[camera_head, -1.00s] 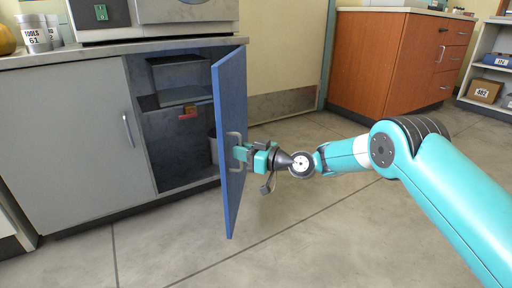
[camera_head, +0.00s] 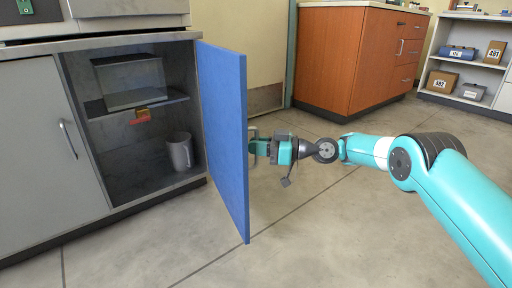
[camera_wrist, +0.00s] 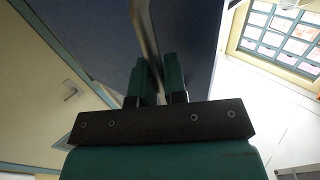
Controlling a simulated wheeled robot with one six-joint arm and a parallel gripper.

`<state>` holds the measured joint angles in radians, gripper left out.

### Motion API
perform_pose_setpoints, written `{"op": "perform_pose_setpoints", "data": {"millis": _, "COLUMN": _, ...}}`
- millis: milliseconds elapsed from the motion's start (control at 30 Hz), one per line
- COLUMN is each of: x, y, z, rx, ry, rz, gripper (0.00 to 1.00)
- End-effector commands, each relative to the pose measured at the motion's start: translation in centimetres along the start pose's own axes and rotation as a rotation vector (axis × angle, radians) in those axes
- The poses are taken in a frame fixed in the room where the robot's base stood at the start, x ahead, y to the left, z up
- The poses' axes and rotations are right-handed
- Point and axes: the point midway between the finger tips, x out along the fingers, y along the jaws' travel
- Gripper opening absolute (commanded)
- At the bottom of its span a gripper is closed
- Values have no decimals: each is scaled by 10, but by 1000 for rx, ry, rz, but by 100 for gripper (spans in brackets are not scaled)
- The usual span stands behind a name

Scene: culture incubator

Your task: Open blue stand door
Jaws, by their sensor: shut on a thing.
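The blue door (camera_head: 222,135) of the stand (camera_head: 125,40) is swung wide open, hinged at the right side of the cabinet opening. My gripper (camera_head: 262,147) is on the door's outer face, shut on the door handle (camera_head: 252,135). The wrist view shows the metal handle (camera_wrist: 146,35) between the two green fingers (camera_wrist: 158,82). Part of the handle is hidden by my gripper.
A wooden cabinet (camera_head: 352,55) and a shelf unit (camera_head: 465,65) stand behind. The floor (camera_head: 320,230) is clear.

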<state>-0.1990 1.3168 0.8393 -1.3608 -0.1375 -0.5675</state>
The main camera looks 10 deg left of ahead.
Motion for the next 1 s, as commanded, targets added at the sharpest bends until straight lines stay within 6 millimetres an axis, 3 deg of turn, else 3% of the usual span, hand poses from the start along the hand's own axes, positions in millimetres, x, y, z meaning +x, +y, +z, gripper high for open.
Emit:
{"op": "perform_pose_setpoints", "data": {"millis": 367, "x": -1, "y": 4, "z": 0, "rx": 2, "ry": 1, "rz": 14, "gripper": 0}}
{"op": "perform_pose_setpoints", "data": {"millis": 400, "x": -1, "y": 4, "z": -1, "rx": 1, "ry": 1, "rz": 13, "gripper": 22}}
{"op": "perform_pose_setpoints", "data": {"millis": 467, "x": -2, "y": 4, "z": -1, "rx": 1, "ry": 1, "rz": 12, "gripper": 36}}
{"op": "perform_pose_setpoints", "data": {"millis": 1000, "x": -15, "y": -1, "z": -1, "rx": 1, "ry": 0, "rz": -9, "gripper": 36}}
